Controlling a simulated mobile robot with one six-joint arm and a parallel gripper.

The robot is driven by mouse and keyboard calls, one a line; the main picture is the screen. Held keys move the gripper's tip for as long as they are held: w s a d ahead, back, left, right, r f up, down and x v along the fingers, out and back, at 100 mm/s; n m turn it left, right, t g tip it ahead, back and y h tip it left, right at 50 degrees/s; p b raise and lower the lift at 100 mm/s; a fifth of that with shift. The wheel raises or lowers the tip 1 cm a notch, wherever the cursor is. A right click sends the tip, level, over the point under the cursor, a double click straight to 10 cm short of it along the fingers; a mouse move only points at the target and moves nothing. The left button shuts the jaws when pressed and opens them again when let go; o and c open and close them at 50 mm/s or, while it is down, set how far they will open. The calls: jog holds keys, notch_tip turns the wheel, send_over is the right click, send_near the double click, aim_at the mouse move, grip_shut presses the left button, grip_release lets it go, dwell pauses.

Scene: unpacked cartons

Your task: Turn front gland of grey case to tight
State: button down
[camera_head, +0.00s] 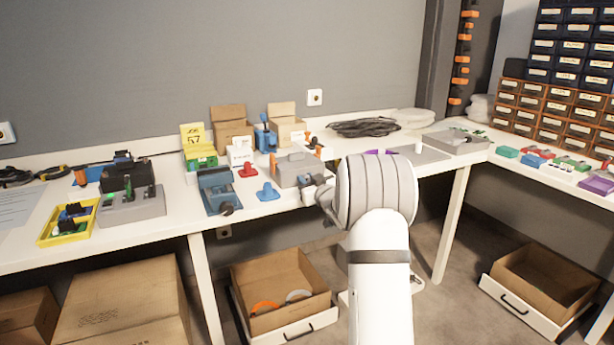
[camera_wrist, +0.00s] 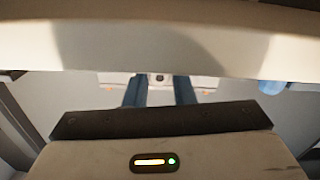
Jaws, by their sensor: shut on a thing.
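The grey case (camera_head: 292,168) stands near the front of the white bench, just left of my arm in the head view. My gripper (camera_head: 313,188) is at its front right side, partly hidden by my own wrist. In the wrist view my gripper's two blue-grey fingers (camera_wrist: 160,90) point ahead and are shut on the front gland. The gland is mostly hidden between the fingers. A pale wall with a small dark round spot shows just beyond the fingertips. I cannot tell how tight the gland is.
A blue case (camera_head: 216,190) with a black round part at its front stands to the left. A blue part (camera_head: 268,192) and a red part (camera_head: 248,170) lie between. Small cartons (camera_head: 230,128) stand behind. A pale bench edge (camera_wrist: 160,45) crosses the wrist view.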

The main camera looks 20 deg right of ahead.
jog(key=m+p, duration=0.4)
jog(key=m, duration=0.1)
jog(key=shift+r+m+p, duration=0.15)
jog(key=shift+m+p, duration=0.15)
jog(key=m+p, duration=0.4)
jog(key=m, duration=0.2)
jog(key=shift+d, duration=0.1)
jog(key=m+p, duration=0.3)
jog(key=m, duration=0.2)
jog(key=shift+m, duration=0.4)
jog(key=m, duration=0.1)
jog(key=m+p, duration=0.1)
jog(key=m, duration=0.1)
jog(key=m+p, duration=0.1)
jog(key=m, duration=0.1)
jog(key=shift+f, duration=0.25)
jog(key=shift+p, duration=0.3)
jog(key=c, duration=1.2)
grip_release()
jog(key=shift+f, duration=0.1)
